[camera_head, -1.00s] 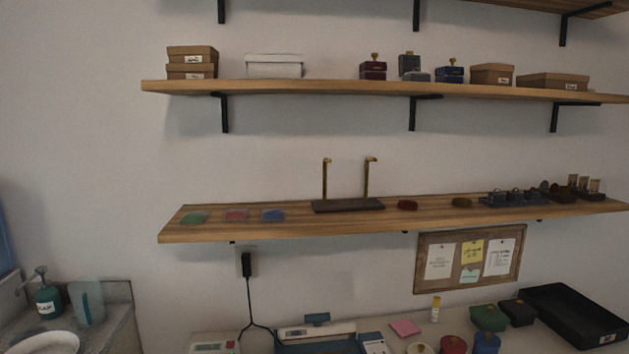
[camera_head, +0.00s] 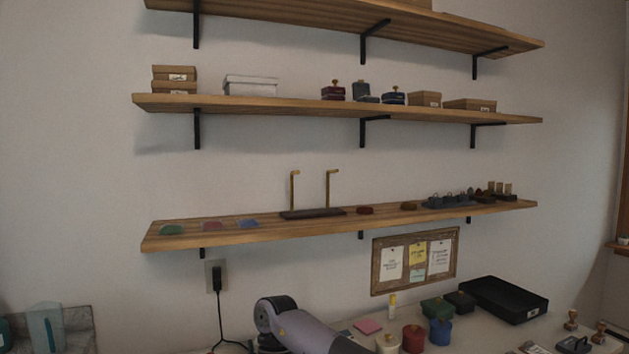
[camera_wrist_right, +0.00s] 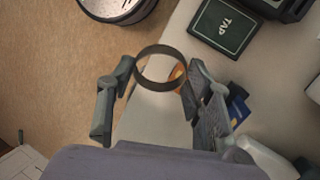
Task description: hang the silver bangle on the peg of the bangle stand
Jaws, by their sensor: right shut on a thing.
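The bangle stand (camera_head: 313,213) is on the lowest of the wall shelves in the head view. It has a dark flat base and two upright brass posts, each bent at the top into a short peg; both pegs look bare. In the right wrist view, the silver bangle (camera_wrist_right: 160,86) is a dark grey metal ring held between the fingers of my right gripper (camera_wrist_right: 158,76), which is shut on it. The bangle's opening is clear. The head view shows a part of my arm low in the middle, but no gripper. My left gripper is not in view.
Coloured pads (camera_head: 210,226) lie left of the stand on the lower shelf (camera_head: 270,232), with small dark items to its right. The middle shelf (camera_head: 290,108) is above. Below are a pinboard (camera_head: 415,262), coloured pots and a black tray (camera_head: 503,299) on the worktop.

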